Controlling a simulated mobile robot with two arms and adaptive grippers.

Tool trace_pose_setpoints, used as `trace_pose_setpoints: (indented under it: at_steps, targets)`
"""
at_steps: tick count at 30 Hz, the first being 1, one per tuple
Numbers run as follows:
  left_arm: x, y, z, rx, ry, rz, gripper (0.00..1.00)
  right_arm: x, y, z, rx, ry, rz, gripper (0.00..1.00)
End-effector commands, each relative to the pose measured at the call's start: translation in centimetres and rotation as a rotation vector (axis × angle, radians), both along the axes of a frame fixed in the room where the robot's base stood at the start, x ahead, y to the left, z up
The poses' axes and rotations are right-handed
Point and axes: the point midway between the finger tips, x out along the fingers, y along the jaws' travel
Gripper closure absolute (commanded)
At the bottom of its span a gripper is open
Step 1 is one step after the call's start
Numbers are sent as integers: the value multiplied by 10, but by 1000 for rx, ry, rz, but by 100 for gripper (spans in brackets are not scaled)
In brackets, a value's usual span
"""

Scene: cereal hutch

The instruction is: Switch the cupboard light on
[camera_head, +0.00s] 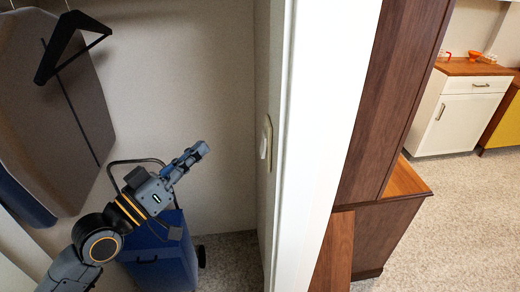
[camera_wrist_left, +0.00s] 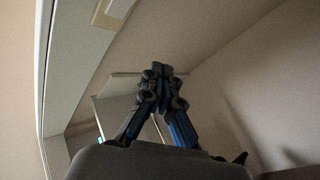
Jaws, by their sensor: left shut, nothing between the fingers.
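The light switch (camera_head: 264,143) is a pale rocker on a beige plate, on the cupboard's right inner wall next to the white door frame. My left gripper (camera_head: 205,147) is inside the cupboard, to the left of the switch and apart from it, with its fingers pointing toward that wall. Its fingers are shut and empty, and the closed fingertips also show in the left wrist view (camera_wrist_left: 161,70). I cannot tell the rocker's position. My right gripper is not in view.
A blue wheeled case (camera_head: 160,258) stands on the cupboard floor below my left arm. A covered board (camera_head: 50,100) and a black hanger (camera_head: 70,45) are at the left. The white door frame (camera_head: 325,130) and a brown wooden hutch (camera_head: 395,100) are to the right.

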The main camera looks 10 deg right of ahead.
Motion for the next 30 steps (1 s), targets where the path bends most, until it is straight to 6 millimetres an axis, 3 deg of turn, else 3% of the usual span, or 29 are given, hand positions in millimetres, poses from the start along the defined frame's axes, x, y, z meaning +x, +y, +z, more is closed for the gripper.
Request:
trace_pose_setpoints:
  at_steps: [5,21,30]
  targets:
    - [0,-11,1,-4,2,-1,100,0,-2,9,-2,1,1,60]
    - [0,-78,-8,-2,3,0,100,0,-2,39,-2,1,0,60]
    - [0,-87,-11,1,1,1,100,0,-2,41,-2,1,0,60]
